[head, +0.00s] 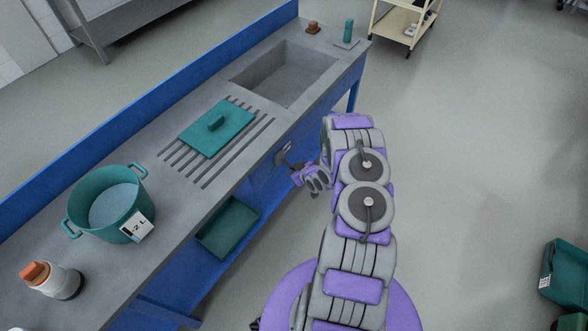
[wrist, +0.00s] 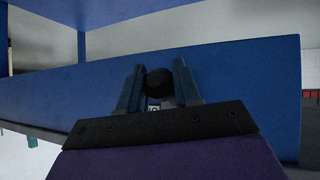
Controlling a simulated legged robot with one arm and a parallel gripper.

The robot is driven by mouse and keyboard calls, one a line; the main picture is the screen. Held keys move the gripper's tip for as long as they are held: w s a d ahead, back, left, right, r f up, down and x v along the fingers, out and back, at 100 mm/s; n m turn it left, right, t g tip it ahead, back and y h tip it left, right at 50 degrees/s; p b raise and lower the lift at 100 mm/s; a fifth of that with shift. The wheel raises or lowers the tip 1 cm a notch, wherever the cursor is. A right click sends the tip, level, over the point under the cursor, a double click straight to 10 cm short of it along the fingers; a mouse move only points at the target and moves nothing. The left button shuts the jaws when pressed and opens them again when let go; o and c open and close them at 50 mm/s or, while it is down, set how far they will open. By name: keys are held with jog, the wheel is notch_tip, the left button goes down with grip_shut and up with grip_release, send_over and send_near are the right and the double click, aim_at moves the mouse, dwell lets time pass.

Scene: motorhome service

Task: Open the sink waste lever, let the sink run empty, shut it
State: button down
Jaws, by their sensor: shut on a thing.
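The sink (head: 284,73) is a grey basin set in the counter; it looks empty in the head view, with no water visible. My gripper (head: 287,158) is at the counter's front side, below the top edge. In the wrist view my gripper (wrist: 158,90) has its two fingers closed around a dark round knob (wrist: 159,82) in front of a blue panel (wrist: 235,85). The knob appears to be the waste lever's end; the rest of the lever is hidden. A small label shows just below the knob, too small to read.
A teal tray (head: 228,228) sits on the blue lower shelf.

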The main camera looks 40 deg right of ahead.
jog(key=shift+a+f+t, duration=0.1)
jog(key=shift+f+t, duration=0.5)
jog(key=shift+t, duration=0.1)
jog(key=shift+w, duration=0.1)
jog(key=c, duration=1.1)
grip_release()
jog(key=shift+c, duration=0.2)
jog(key=o, duration=0.3)
jog(key=shift+o, duration=0.2)
jog(key=shift+r, duration=0.15)
jog(key=shift+s+r, duration=0.2)
jog(key=shift+s, duration=0.15)
jog(key=p+v, duration=0.2)
jog(key=v, duration=1.4)
jog(key=shift+s+d, duration=0.2)
jog(key=shift+d, duration=0.15)
